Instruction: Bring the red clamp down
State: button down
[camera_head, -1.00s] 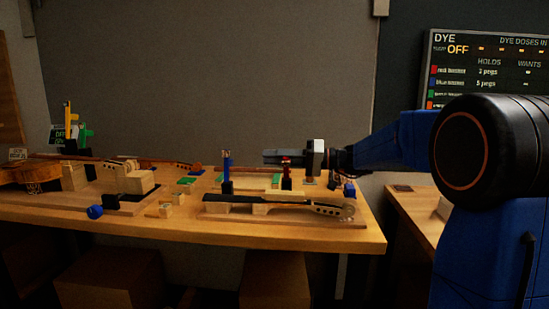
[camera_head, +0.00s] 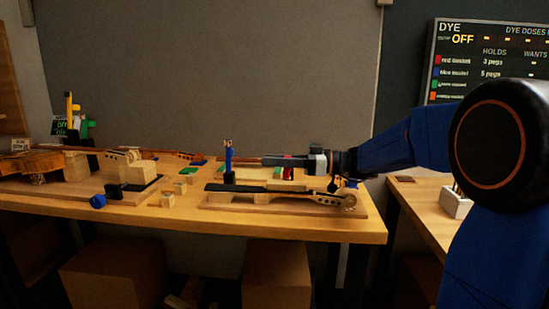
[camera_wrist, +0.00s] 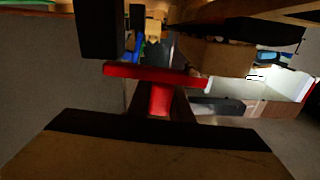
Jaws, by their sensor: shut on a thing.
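The red clamp (camera_head: 289,174) is upright behind the violin neck (camera_head: 285,197) on the bench, partly hidden by my gripper. In the wrist view it shows as a red crossbar (camera_wrist: 150,75) with a short red stem below it. My gripper (camera_head: 275,161) reaches in level from the right, shut on the clamp near its top. The clamp's foot is hidden behind the neck, so I cannot tell what it rests on.
A blue clamp (camera_head: 228,160) stands upright just left of my gripper. Small wood blocks (camera_head: 180,188) and a round blue thing (camera_head: 97,201) lie further left. A violin (camera_head: 40,160) lies at the far left. A dye board (camera_head: 490,60) hangs at the right.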

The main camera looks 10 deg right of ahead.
jog(key=shift+s+f+n, duration=0.15)
jog(key=shift+f+n, duration=0.05)
jog(key=shift+n, duration=0.2)
jog(key=c, duration=1.6)
grip_release()
jog(key=v, duration=1.7)
jog(key=shift+d, duration=0.2)
jog(key=shift+s, duration=0.1)
